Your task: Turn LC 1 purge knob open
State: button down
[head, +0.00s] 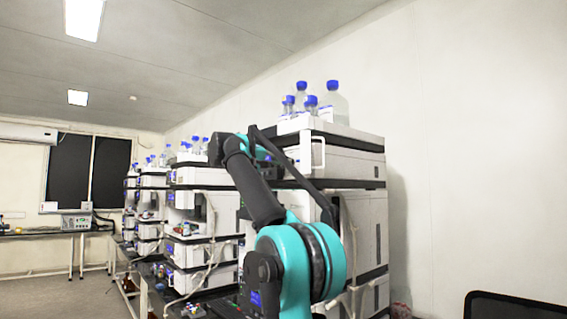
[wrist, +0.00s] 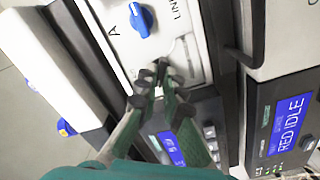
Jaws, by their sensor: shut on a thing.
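In the wrist view, my gripper (wrist: 160,82) reaches up to the white front panel (wrist: 190,58) of an instrument module. Its two green fingers with dark tips are closed together on a small dark knob, which the fingertips mostly hide. I take it for the LC 1 purge knob; its turn angle cannot be told. A blue knob (wrist: 141,20) sits above it on the same panel, beside a letter A and apart from my fingers. In the head view my teal and black arm reaches to the stacks, and its gripper end is hidden.
A screen reading IDLE (wrist: 289,124) is on the neighbouring stack at right in the wrist view. In the head view, blue-capped bottles (head: 335,103) stand on the near stack (head: 350,165). More stacks (head: 187,252) run toward the back. Open floor (head: 45,297) lies at left.

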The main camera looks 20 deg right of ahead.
jog(key=n, duration=0.6)
jog(key=shift+f, duration=0.15)
dwell(0.4)
jog(key=c, duration=1.7)
grip_release()
jog(key=v, duration=1.2)
